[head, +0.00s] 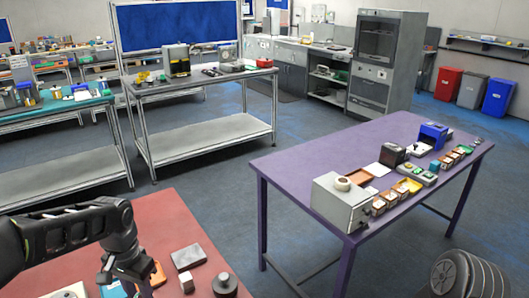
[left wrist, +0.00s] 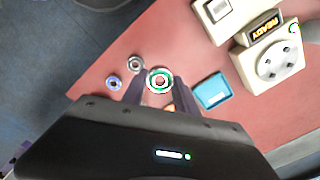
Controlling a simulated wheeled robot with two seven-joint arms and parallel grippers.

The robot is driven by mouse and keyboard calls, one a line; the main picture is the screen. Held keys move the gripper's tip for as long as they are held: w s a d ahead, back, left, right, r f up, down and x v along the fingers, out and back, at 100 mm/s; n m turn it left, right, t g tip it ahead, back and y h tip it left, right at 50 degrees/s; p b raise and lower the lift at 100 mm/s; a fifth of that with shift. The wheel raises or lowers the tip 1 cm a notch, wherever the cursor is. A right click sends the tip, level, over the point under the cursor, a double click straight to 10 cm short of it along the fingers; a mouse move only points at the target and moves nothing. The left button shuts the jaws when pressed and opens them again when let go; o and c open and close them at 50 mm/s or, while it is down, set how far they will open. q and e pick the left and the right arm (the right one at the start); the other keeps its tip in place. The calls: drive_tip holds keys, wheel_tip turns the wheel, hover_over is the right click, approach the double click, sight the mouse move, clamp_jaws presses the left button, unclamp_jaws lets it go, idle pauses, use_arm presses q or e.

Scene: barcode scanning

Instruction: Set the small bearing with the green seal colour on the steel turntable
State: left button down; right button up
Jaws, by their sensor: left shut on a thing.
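My left gripper (left wrist: 160,88) is shut on a small ring-shaped bearing with a green seal (left wrist: 159,73), held between its fingertips in the left wrist view. In the head view this gripper (head: 128,284) is low at the left, over the red table; the bearing cannot be made out there. I cannot identify the steel turntable for certain. A pale round disc (left wrist: 275,62) with dark spots sits on a cream unit in the left wrist view. My right gripper is not in view.
A grey bearing (left wrist: 135,63) and a purple-blue bearing (left wrist: 113,82) lie left of the held one. The red table (head: 165,215) also bears a grey box (head: 188,257) and a dark cylinder (head: 225,286).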

use_arm(q)
drive_tip(key=w+d+n, duration=0.3)
drive_tip(key=w+d, duration=0.3)
drive_tip(key=d, duration=0.6)
drive_tip(key=shift+d+f, duration=0.2)
drive_tip(key=shift+f, duration=0.2)
drive_tip(key=shift+w, duration=0.1)
